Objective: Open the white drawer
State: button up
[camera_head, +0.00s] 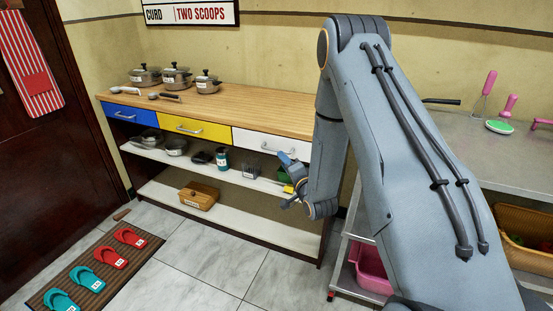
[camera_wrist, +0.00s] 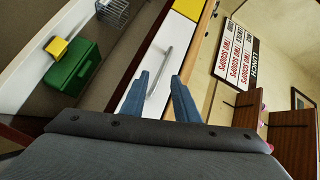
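The white drawer (camera_head: 250,138) is the rightmost of three in the wooden-topped cabinet, and its front looks flush with the others. Its metal handle (camera_head: 274,149) shows just above my gripper (camera_head: 288,178), which is in front of the drawer's lower right. In the wrist view the white drawer (camera_wrist: 180,58) is ahead, with its bar handle (camera_wrist: 161,73) running between the lines of my gripper's two blue fingers (camera_wrist: 157,92). The fingers are apart and nothing is gripped. I cannot tell whether they touch the handle.
A blue drawer (camera_head: 130,115) and a yellow drawer (camera_head: 195,128) sit to the left. Pots (camera_head: 176,77) stand on the cabinet top (camera_head: 240,110). A green box (camera_wrist: 73,74) is on the shelf below. A metal table (camera_head: 455,145) stands at right.

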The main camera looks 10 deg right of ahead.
jog(key=w+a+m+t+y, duration=0.1)
jog(key=w+t, duration=0.1)
jog(key=w, duration=0.4)
jog(key=shift+w+f+m, duration=0.25)
jog(key=shift+w+m, duration=0.15)
jog(key=shift+a, duration=0.1)
jog(key=shift+c, duration=0.3)
grip_shut()
